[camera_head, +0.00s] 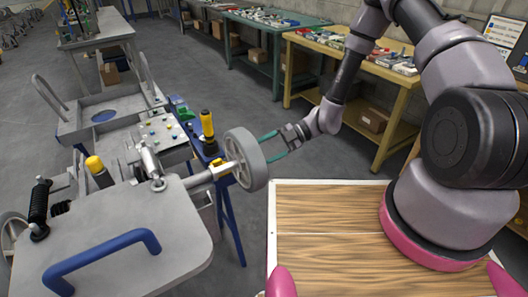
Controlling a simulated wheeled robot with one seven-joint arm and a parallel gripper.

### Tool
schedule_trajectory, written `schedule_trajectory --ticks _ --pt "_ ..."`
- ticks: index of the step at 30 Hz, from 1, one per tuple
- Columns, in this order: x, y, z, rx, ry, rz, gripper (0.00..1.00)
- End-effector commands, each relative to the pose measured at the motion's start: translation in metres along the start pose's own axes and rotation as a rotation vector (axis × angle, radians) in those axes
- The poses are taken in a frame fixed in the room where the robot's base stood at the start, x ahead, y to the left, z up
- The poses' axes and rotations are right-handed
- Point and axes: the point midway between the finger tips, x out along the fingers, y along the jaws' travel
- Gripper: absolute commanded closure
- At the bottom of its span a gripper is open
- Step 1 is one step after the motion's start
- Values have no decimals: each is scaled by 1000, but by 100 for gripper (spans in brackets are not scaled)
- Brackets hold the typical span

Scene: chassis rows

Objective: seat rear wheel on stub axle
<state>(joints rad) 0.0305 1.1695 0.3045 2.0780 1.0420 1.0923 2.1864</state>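The rear wheel (247,158) is a grey wheel with a pale centre, standing upright at the right end of the chassis. The stub axle (223,170) points at its inner face and meets it near the centre; how deep it sits is hidden. My gripper (266,148) is at the wheel's right side, its two teal fingers apart, with their tips at the wheel's outer side. The outer face and the tip contact are hidden, so I cannot tell whether the fingers hold the wheel.
A wooden-topped surface (330,215) lies at front right. Yellow (295,75) and green (277,45) benches stand behind.

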Motion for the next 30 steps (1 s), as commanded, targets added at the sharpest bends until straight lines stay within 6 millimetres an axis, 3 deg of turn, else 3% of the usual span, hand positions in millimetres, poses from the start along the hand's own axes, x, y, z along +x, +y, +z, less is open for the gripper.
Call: schedule_trajectory --ticks 30 --pt "25 1 -12 1 3 1 100"
